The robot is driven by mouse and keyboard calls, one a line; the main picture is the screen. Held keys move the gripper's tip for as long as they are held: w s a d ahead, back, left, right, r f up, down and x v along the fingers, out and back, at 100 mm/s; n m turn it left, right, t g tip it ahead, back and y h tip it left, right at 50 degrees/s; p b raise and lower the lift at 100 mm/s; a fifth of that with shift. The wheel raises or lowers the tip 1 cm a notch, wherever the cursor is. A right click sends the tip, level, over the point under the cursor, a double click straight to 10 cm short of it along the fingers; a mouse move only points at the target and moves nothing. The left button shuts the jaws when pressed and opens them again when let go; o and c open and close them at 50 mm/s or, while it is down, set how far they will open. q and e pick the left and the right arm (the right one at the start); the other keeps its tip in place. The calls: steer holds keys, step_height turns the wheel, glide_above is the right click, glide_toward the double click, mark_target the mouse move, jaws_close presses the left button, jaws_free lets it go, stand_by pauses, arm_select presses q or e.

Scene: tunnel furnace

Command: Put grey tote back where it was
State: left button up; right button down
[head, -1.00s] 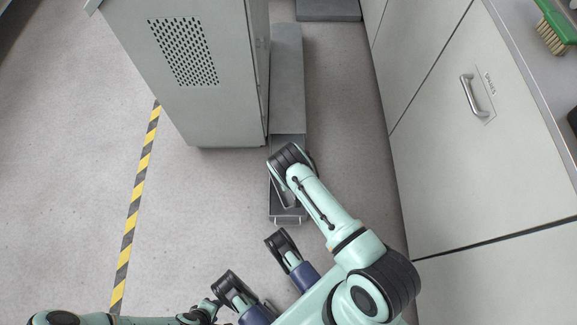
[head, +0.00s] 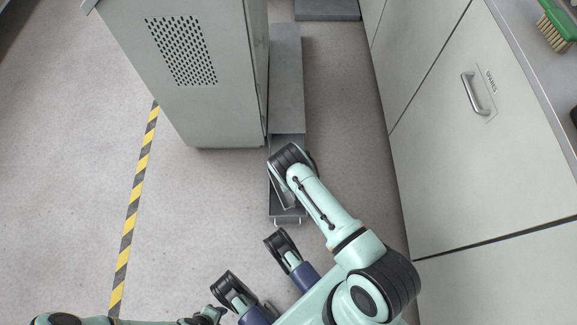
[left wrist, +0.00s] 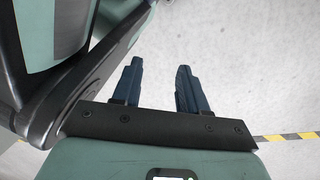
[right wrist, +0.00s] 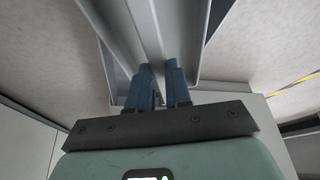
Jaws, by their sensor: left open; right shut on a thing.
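A narrow grey tote (head: 287,215) with an open top and a small end handle is low near the floor in the head view. My right arm reaches over it and hides much of its inside. In the right wrist view, my right gripper (right wrist: 158,66) is shut on a grey part of the tote (right wrist: 196,40), whose long walls run away from the fingers. The exact grip spot is hard to make out. My left gripper (left wrist: 160,68) is open and empty above bare floor in the left wrist view. In the head view it is small, at the bottom edge.
A tall grey cabinet (head: 185,75) with a perforated panel stands left of the tote. A long flat grey surface (head: 287,75) lies beyond the tote, beside the cabinet. A counter with drawers (head: 440,130) bounds the right. Floor at left, with a yellow-black stripe (head: 135,205), is clear.

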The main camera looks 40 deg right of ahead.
steer(key=c, duration=1.1)
jaws_free()
steer(key=shift+o, duration=0.2)
steer(key=p+v, duration=0.1)
steer(key=v, duration=0.1)
steer(key=p+v, duration=0.1)
steer(key=v, duration=0.2)
steer(key=p+v, duration=0.2)
steer(key=shift+w+r, duration=0.25)
steer(key=shift+r, duration=0.1)
arm_select(q)
steer(key=w+d+r+t+p, duration=0.2)
steer(key=w+r+t, duration=0.1)
steer(key=w+r, duration=0.4)
steer(key=shift+w+d+r+m, duration=0.15)
steer(key=shift+w+r+m, duration=0.2)
steer(key=shift+r, duration=0.6)
arm_select(e)
steer(key=s+a+r+m+g+y, duration=0.1)
steer(key=s+a+r+y, duration=0.2)
steer(key=s+a+r, duration=1)
steer(key=shift+s+a+r+g+y, duration=0.3)
steer(key=shift+s+a+r+g, duration=0.1)
steer(key=shift+s+r, duration=0.4)
